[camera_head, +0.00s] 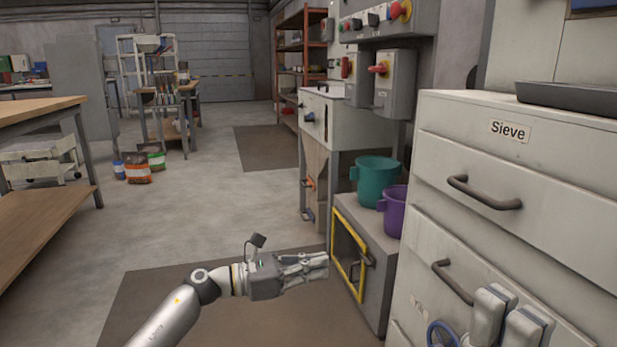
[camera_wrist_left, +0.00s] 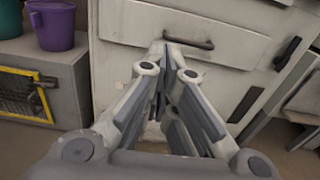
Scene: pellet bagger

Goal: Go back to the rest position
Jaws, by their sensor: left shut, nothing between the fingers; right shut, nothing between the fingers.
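My left gripper (camera_head: 318,262) reaches in from the lower left in the head view. Its fingers are shut and empty, pointing right towards the low grey cabinet. In the left wrist view the closed fingers (camera_wrist_left: 170,62) show in front of a pale drawer front with a dark handle (camera_wrist_left: 190,43); I cannot tell how far apart they are. My right gripper (camera_head: 508,325) shows only in part at the lower right edge, in front of the pale drawer cabinet. It is shut and holds nothing.
The "Sieve" drawer cabinet (camera_head: 515,165) fills the right. A teal bucket (camera_head: 376,183) and a purple bucket (camera_head: 394,211) stand on the low cabinet (camera_head: 377,270) with a yellow-framed door. A wooden bench (camera_head: 40,225) stands left. The floor between is clear.

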